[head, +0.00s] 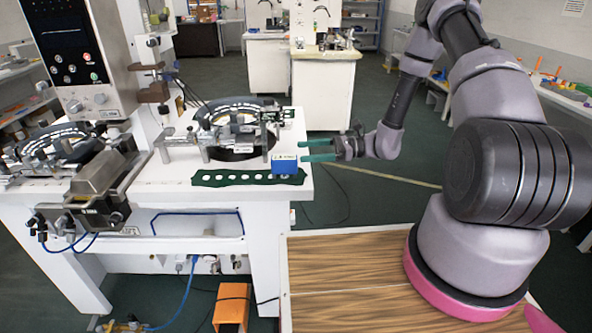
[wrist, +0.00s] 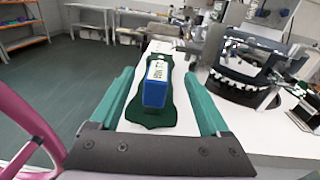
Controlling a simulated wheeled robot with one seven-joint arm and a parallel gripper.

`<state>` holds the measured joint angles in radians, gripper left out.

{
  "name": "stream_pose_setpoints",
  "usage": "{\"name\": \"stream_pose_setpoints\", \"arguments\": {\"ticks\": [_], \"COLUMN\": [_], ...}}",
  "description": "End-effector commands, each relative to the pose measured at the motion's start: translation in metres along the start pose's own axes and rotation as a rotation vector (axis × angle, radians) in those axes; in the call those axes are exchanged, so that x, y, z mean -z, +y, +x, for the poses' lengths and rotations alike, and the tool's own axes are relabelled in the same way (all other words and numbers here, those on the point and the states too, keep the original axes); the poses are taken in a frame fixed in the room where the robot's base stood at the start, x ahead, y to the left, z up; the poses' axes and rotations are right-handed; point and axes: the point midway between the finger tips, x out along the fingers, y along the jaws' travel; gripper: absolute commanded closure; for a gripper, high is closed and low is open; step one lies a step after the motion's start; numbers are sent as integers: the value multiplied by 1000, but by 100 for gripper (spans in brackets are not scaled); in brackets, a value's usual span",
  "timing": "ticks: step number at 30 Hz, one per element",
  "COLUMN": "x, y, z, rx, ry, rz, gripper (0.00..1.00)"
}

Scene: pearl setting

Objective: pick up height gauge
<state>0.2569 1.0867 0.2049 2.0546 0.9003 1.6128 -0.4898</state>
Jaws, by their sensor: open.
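The small blue block with a white labelled face (head: 285,164), apparently the height gauge, stands on a dark green mat with a row of white holes (head: 225,179) near the white bench's front right corner. In the wrist view the block (wrist: 156,90) appears between the two green fingers, above the mat (wrist: 135,115). My gripper (head: 304,151) is open and empty. It reaches in from the right, its fingertips close to the block. In the wrist view the gripper (wrist: 157,76) shows a gap on both sides of the block; contact is not visible.
A machine with a round toothed ring (head: 240,112) stands on the bench just behind the block; it is at right in the wrist view (wrist: 245,75). A control panel (head: 75,50) rises at left. A wood-grained surface (head: 350,285) lies below my arm.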

Motion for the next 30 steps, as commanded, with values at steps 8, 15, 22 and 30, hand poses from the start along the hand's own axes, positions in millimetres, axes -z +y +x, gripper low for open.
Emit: {"name": "stream_pose_setpoints", "arguments": {"ticks": [8,15,22,30], "x": [20,19,19,20], "y": [-2,-4,-4,-5], "z": [14,50,69,106], "rx": [54,52,52,52], "ry": [-46,-44,-44,-43], "rz": [54,54,54,52], "gripper": [20,20,20,20]}}
